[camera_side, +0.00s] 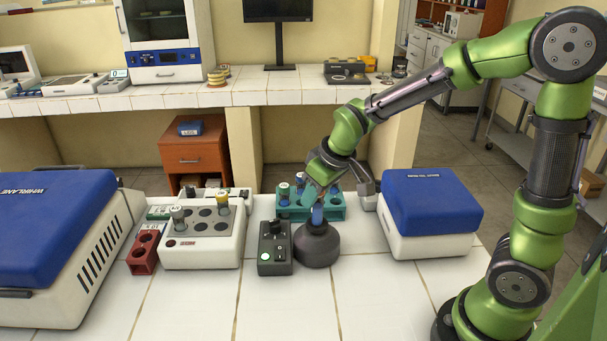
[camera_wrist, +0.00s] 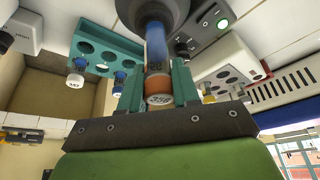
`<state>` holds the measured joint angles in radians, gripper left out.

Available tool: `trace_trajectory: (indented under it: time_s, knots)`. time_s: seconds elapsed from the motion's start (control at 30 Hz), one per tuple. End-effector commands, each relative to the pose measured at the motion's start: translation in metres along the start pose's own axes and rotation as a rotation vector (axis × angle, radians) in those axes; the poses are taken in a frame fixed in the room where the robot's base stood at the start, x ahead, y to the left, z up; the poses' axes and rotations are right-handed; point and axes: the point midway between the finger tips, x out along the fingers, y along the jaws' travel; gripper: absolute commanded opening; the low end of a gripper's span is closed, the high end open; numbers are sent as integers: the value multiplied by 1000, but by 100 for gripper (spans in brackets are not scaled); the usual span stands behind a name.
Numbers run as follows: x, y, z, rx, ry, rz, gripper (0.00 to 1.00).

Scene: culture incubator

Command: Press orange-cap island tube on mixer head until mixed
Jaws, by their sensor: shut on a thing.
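My gripper (camera_side: 317,190) is shut on the orange-cap tube (camera_wrist: 156,52). In the wrist view its teal fingers (camera_wrist: 157,85) close on either side of the orange cap, which bears a number that looks like 358. The tube holds blue liquid, and its blue body also shows in the side view (camera_side: 317,214). The dark round mixer (camera_side: 317,246) stands below the gripper. The tube's lower end meets the mixer head, also seen in the wrist view (camera_wrist: 150,10); the exact contact is hidden. I cannot tell whether the liquid is mixed.
A teal rack (camera_side: 337,212) with blue tubes stands just behind the mixer. A dark control box (camera_side: 275,255) with a green-lit button is left of it. A white block with wells (camera_side: 203,250) and a red rack (camera_side: 142,258) lie further left. A blue-lidded machine (camera_side: 432,205) stands right.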

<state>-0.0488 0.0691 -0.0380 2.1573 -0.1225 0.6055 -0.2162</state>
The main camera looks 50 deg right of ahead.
Motion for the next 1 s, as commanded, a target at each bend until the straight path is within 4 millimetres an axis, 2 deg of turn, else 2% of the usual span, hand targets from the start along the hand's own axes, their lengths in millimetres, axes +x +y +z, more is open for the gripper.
trace_trajectory:
  time_s: [0.37,0.8,1.0]
  knots:
    - [-4,0,-2,-1,2,0,2]
    - [-45,0,-19,-1,3,0,2]
    - [-55,0,-23,0,2,0,2]
